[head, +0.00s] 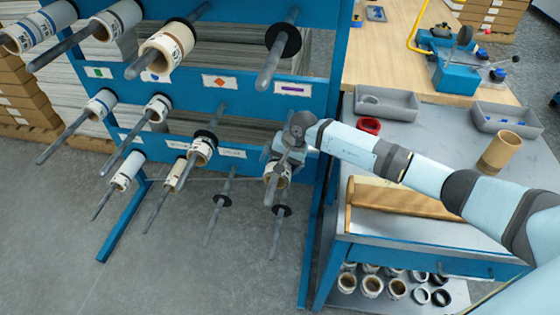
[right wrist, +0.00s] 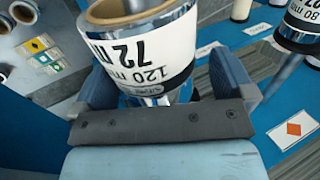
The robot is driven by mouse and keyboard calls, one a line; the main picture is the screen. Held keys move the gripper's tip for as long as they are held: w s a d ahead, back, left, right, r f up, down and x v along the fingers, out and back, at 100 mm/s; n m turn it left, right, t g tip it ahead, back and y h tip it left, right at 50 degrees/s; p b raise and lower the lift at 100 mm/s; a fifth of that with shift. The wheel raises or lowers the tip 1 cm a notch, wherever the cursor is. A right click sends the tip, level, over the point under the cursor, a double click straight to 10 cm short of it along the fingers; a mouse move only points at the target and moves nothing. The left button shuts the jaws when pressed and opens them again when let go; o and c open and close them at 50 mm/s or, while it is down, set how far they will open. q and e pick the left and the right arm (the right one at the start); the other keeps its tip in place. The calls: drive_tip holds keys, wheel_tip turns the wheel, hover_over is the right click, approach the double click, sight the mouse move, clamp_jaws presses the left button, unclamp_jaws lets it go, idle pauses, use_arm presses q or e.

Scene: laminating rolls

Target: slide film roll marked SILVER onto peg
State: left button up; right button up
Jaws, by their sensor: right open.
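A film roll with a tan core and white label reading "120 mm 72 m" (right wrist: 150,50) sits between the blue fingers of my right gripper (right wrist: 165,88). In the head view the same gripper (head: 283,162) is at the right end of the rack's middle row, with the roll (head: 276,181) just below it. A peg tip seems to come out of the roll's near end; the wrist hides most of the rest. My right gripper is open around the roll. I cannot make out the word SILVER on any card (head: 232,153). My left gripper is out of view.
The blue rack (head: 330,60) holds several rolls on pegs to the left. An empty top-right peg (head: 281,42) and lower peg (head: 281,212) have black discs. The grey-topped cart (head: 440,125) carries a standing tan tube (head: 499,152) and grey trays (head: 387,103).

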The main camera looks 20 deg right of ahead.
drive_tip(key=v, duration=1.4)
drive_tip(key=s+a+m+t+y, duration=0.2)
drive_tip(key=s+a+m+y, duration=0.45)
drive_tip(key=a+m, duration=0.35)
drive_tip(key=s+a+m+t+y, duration=0.2)
drive_tip(key=s+a+m+y, duration=0.4)
drive_tip(key=a+m, duration=0.4)
drive_tip(key=s+d+f+n+t+h, duration=0.1)
drive_tip(key=s+d+f+n+h, duration=0.3)
drive_tip(key=n, duration=0.6)
drive_tip(key=s+d+f+n+t+h, duration=0.2)
drive_tip(key=s+f+n+h, duration=0.4)
drive_tip(key=n, duration=0.4)
drive_tip(key=s+d+f+n+t+h, duration=0.1)
drive_tip(key=s+d+f+n+h, duration=0.2)
drive_tip(key=s+f+n, duration=0.5)
use_arm(q)
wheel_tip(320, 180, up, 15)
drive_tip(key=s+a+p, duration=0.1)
drive_tip(key=p, duration=1.9)
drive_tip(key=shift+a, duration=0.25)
use_arm(e)
wheel_tip(320, 180, up, 17)
drive_tip(key=n, duration=0.1)
drive_tip(key=shift+w+d+n, duration=0.4)
drive_tip(key=shift+w+d, duration=0.05)
drive_tip(key=shift+w, duration=0.05)
